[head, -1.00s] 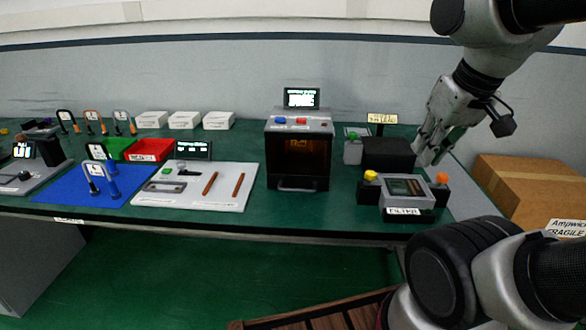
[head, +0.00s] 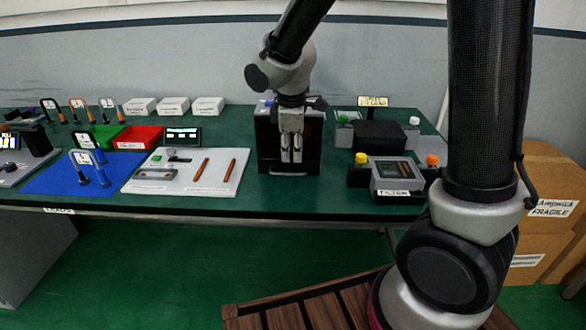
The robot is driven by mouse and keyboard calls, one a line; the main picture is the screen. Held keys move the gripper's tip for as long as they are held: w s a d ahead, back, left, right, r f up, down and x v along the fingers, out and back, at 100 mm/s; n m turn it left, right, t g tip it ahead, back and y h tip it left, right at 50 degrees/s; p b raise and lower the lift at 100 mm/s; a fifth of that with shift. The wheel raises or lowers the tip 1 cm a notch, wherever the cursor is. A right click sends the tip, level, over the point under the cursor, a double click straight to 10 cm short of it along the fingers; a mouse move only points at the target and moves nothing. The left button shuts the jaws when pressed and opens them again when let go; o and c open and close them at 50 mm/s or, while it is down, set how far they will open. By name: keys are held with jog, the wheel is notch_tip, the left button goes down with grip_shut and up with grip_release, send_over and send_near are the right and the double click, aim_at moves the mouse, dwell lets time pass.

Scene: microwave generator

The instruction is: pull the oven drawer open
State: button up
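The oven (head: 268,148) is a dark box on the green table, mostly hidden behind my arm and gripper. Its drawer front and handle are largely covered; a thin part of the lower front (head: 288,173) shows below the fingers. I see no drawer sticking out. My gripper (head: 291,161) points down in front of the oven's face, its fingertips near the lower part. The two fingers show a narrow gap with nothing visible between them. I cannot tell whether they touch the handle.
Left of the oven is a white board (head: 225,182) with two brown rods. Right of it stand a grey device with yellow and orange knobs (head: 398,176) and a black box (head: 380,136). Cardboard boxes (head: 545,190) stand beyond the table's right end.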

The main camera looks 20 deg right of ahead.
aim_at(293, 174)
jog(key=f, duration=0.2)
jog(key=w+f, duration=0.1)
jog(key=f, duration=0.4)
jog(key=shift+w+d+f, duration=0.15)
jog(key=shift+d+f, duration=0.05)
jog(key=shift+d, duration=0.05)
grip_shut()
